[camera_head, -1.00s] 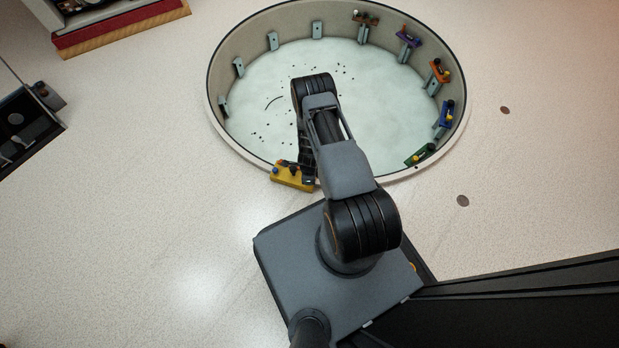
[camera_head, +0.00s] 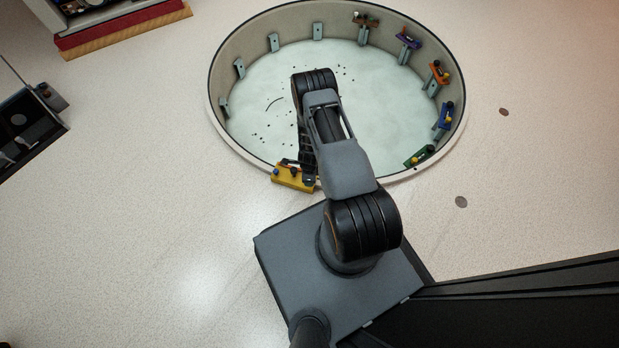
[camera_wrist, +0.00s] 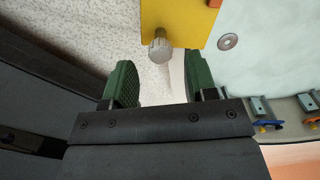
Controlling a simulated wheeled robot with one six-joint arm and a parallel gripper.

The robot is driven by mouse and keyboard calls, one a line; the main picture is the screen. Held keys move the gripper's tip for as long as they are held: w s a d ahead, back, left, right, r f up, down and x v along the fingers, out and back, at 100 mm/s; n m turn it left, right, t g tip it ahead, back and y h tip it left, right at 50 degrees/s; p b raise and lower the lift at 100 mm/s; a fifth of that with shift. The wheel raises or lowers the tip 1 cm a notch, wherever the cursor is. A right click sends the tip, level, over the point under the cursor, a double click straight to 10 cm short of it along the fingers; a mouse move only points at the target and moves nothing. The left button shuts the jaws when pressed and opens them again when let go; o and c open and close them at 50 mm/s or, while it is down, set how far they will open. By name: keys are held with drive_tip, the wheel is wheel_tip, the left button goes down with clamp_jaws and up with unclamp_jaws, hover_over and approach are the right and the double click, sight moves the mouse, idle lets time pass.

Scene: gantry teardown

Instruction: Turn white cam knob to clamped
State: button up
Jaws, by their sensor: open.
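The cam knob (camera_wrist: 161,47) is pale grey-white and ribbed, and sticks out from a yellow block (camera_wrist: 185,18) at the top of the wrist view. My gripper (camera_wrist: 162,78) is open, with two green ribbed fingers apart. The knob lies just beyond the fingertips, roughly between them in the picture and nearer the left finger; I cannot tell its depth, and no contact shows. In the head view the yellow block (camera_head: 292,176) sits at the near rim of the round pit, beside my arm's end. My gripper and the white knob cannot be made out there.
The round pit (camera_head: 213,110) has a raised wall. Brown (camera_head: 366,20), purple (camera_head: 408,41), orange (camera_head: 438,72), blue (camera_head: 446,116) and green (camera_head: 420,156) blocks sit along its right side. Bare brackets (camera_head: 274,42) line the left. Open floor surrounds the pit.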

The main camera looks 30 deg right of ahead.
wheel_tip(320, 180, up, 11)
drive_tip(key=p, duration=0.9)
drive_tip(key=shift+p, duration=0.3)
